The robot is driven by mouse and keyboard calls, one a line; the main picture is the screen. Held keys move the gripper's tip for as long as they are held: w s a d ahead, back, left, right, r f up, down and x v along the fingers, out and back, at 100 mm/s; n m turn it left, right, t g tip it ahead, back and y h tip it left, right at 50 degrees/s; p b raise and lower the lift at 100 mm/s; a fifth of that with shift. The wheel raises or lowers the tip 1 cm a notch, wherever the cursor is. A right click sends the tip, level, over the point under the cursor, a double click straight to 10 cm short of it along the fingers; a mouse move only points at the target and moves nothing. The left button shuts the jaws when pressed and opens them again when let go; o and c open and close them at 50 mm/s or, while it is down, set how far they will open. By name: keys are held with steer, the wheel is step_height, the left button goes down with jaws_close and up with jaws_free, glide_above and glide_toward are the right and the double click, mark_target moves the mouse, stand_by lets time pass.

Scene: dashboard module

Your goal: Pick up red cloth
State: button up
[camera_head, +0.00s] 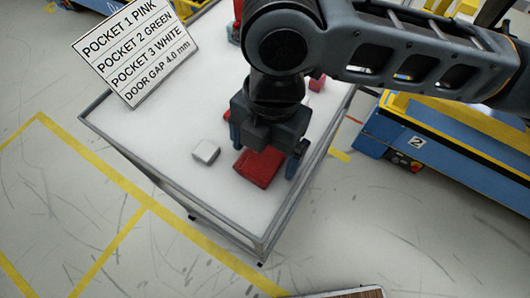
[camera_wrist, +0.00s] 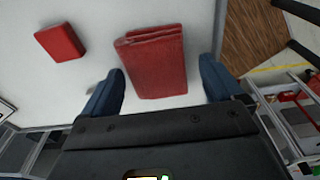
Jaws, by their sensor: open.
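The red cloth (camera_head: 259,168) is a folded red piece lying flat on the white top of a cart. It also shows in the wrist view (camera_wrist: 156,62), at upper centre, with its folded layers visible along the top edge. My gripper (camera_head: 267,152) points down over the cloth and hides part of it in the head view. In the wrist view my gripper (camera_wrist: 160,82) is open, with one blue finger on each side of the cloth's near end. Nothing is held. Whether the fingers touch the cloth cannot be told.
A smaller red block (camera_wrist: 60,42) lies at upper left in the wrist view. The cart has a raised grey rim (camera_head: 175,187). A sign (camera_head: 136,52) stands at its far left. The cart's front end is clear.

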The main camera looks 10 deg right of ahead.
mark_target(263, 158)
steer(key=shift+f, duration=0.1)
steer(key=shift+c, duration=0.2)
steer(key=c, duration=1.1)
steer(key=shift+r, duration=0.8)
step_height(263, 158, up, 3)
steer(key=shift+f, duration=0.2)
steer(key=d+r+b, duration=0.1)
steer(key=d+r, duration=0.6)
steer(key=d, duration=0.4)
steer(key=shift+w+d, duration=0.2)
steer(key=shift+d, duration=0.15)
steer(key=o, duration=0.5)
steer(key=c, duration=0.4)
